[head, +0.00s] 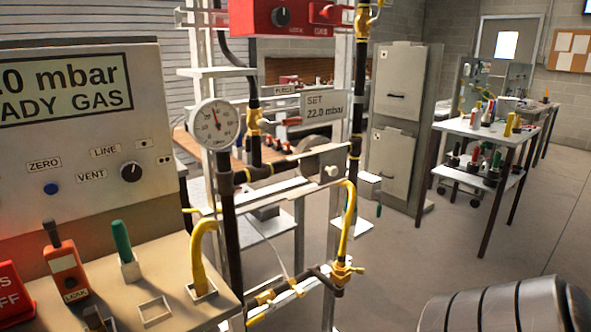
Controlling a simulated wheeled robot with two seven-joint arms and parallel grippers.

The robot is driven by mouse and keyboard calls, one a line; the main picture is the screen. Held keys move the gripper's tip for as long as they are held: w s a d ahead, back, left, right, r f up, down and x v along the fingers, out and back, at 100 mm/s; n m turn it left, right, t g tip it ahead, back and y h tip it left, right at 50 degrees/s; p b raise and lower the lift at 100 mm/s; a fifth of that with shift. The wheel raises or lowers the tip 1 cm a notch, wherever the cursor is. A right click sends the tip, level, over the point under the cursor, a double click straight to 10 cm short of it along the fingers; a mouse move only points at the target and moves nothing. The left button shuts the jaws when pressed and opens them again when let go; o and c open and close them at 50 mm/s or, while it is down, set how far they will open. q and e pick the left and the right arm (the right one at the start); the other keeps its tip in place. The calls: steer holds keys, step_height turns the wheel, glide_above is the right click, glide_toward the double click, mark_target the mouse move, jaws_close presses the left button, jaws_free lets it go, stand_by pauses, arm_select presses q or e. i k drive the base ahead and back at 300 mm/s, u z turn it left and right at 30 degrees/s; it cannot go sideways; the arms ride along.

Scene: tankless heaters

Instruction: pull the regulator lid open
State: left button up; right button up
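The regulator (315,160) appears to be the grey round body on the dark pipe run of the white frame, right of the pressure gauge (214,124). A small pale knob (331,171) sticks out on its right side. I cannot tell its lid apart from the body, nor whether the lid is open. A sign reading "SET 22.0 mbar" (325,104) hangs just above it. Neither of my grippers is in view.
A gas panel (80,130) stands at the left behind a bench (180,270) holding a green-handled tool (122,240), an orange device (65,265) and a yellow hose (200,255). A red box (285,17) sits above. Yellow piping (348,215) runs at the frame's right.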

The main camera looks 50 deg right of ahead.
mark_target(334, 164)
steer(key=z, duration=1.85)
steer(key=k, duration=0.4)
steer(key=z, duration=0.45)
steer(key=i, duration=1.25)
steer(key=u, duration=0.6)
